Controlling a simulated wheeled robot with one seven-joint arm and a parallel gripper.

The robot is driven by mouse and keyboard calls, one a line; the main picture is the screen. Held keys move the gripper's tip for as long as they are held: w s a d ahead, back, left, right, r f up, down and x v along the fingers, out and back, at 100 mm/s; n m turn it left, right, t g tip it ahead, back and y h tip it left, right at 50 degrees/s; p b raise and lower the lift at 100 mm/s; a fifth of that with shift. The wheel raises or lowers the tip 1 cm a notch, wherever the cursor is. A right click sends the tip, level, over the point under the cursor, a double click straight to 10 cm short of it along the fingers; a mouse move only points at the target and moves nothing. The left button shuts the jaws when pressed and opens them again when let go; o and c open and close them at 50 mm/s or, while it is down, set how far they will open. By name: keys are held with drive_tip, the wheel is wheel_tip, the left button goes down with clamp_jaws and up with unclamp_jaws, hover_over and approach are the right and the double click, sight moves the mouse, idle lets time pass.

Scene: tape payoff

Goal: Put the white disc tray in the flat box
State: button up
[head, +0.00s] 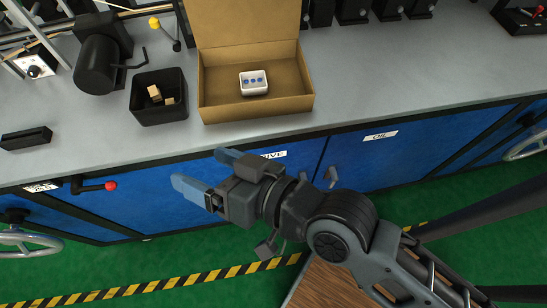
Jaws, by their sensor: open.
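A black bin (156,117) holding small tan blocks stands left of the box. A dark motor-like machine (98,64) and a yellow-knobbed lever (155,23) stand behind it. A black block (26,138) lies at far left. The grey counter (400,75) is clear to the right.

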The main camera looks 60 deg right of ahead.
drive_tip(key=s+d+r+n, duration=0.1)
drive_tip(key=s+d, duration=0.3)
drive_tip(key=s, duration=0.6)
drive_tip(key=s+d+r+n+h, duration=0.1)
drive_tip(key=s+d+n, duration=0.2)
drive_tip(key=s, duration=0.6)
drive_tip(key=shift+s+d+n, duration=0.3)
drive_tip(key=shift+s+d, duration=0.1)
drive_tip(key=shift+d, duration=0.5)
